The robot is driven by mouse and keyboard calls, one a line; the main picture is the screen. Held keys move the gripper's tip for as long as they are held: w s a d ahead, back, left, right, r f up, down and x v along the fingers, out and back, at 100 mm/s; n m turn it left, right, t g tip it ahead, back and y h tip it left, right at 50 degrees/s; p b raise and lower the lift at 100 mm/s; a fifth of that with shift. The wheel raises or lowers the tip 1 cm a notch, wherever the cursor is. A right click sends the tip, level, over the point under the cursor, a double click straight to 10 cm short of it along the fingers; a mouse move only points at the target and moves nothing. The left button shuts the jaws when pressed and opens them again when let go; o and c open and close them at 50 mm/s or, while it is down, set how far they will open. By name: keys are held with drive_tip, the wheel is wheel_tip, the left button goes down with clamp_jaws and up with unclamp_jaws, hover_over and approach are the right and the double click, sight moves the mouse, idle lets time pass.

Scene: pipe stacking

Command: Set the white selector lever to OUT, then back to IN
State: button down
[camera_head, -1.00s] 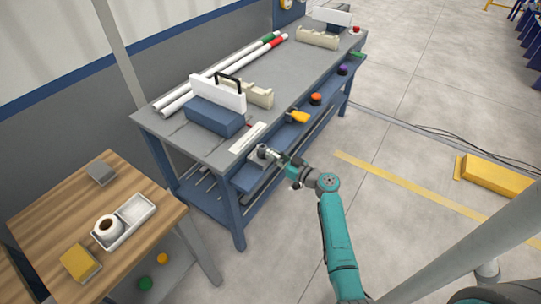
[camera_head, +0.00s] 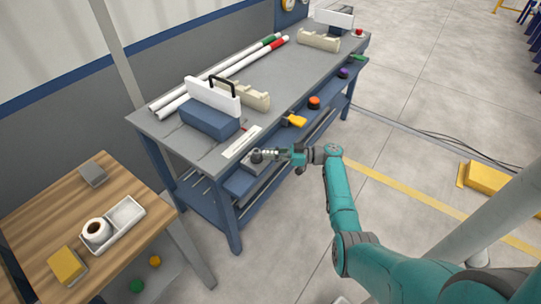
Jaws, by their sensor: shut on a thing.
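A selector with a dark round hub (camera_head: 257,156) sits on a grey mount at the near front edge of the bench, below a pale label strip (camera_head: 241,144). A small pale lever (camera_head: 267,153) sticks out from the hub to the right. My gripper (camera_head: 277,153) comes in from the right, nearly level in the picture, and is shut on the lever. The fingers hide the lever's outer end. The IN and OUT markings are too small to read.
A yellow handle (camera_head: 295,121), an orange knob (camera_head: 314,102) and a purple knob (camera_head: 343,72) line the bench front. A blue block (camera_head: 208,120) and pipes (camera_head: 222,72) lie on the bench (camera_head: 283,85). A wooden table (camera_head: 50,207) stands at left.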

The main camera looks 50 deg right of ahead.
drive_tip(key=shift+w+d+n+g+y, duration=0.2)
drive_tip(key=shift+w+n+g+y, duration=0.05)
drive_tip(key=shift+n+g+y, duration=0.5)
drive_tip(key=c, duration=1.1)
unclamp_jaws()
drive_tip(key=shift+c, duration=0.2)
drive_tip(key=v, duration=1.2)
drive_tip(key=shift+w, duration=0.15)
drive_tip(key=shift+d, duration=0.1)
